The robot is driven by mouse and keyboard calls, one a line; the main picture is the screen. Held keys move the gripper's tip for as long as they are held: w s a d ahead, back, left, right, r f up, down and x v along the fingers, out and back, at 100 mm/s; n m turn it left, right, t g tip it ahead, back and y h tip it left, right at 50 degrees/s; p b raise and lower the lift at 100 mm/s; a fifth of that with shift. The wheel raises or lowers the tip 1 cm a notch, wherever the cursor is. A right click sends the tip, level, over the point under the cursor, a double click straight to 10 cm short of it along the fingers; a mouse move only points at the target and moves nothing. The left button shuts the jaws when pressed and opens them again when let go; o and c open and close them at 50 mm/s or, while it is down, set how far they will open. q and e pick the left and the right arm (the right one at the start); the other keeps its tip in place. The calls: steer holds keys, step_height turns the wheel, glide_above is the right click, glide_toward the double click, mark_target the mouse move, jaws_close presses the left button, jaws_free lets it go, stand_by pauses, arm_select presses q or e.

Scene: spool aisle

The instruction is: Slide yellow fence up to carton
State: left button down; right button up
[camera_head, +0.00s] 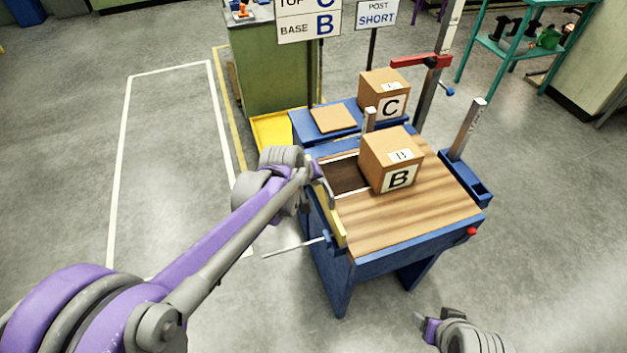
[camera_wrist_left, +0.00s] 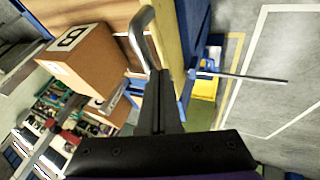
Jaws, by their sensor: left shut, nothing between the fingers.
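The yellow fence (camera_head: 334,222) stands along the left edge of the wooden table top (camera_head: 425,215). It also shows as a yellow strip in the left wrist view (camera_wrist_left: 170,32). The carton marked B (camera_head: 390,160) sits on the table to the right of the fence, with a gap and a dark outlined patch between them. It is also in the left wrist view (camera_wrist_left: 82,58). My left gripper (camera_head: 325,187) is shut and empty, close beside the fence; I cannot tell if it touches. A grey curved piece (camera_wrist_left: 143,38) shows beyond its fingertips. My right gripper (camera_head: 425,325) is low, in front of the table.
A carton marked C (camera_head: 383,95) stands on the blue bench (camera_head: 300,122) behind. A thin rod (camera_head: 292,247) sticks out left of the table. A blue bracket with an upright post (camera_head: 467,130) is at the right. The floor (camera_head: 170,150) at left is clear.

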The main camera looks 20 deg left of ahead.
arm_select(q)
steer(key=w+d, duration=0.8)
steer(key=d, duration=0.5)
steer(key=shift+w, duration=0.35)
steer(key=shift+a, duration=0.2)
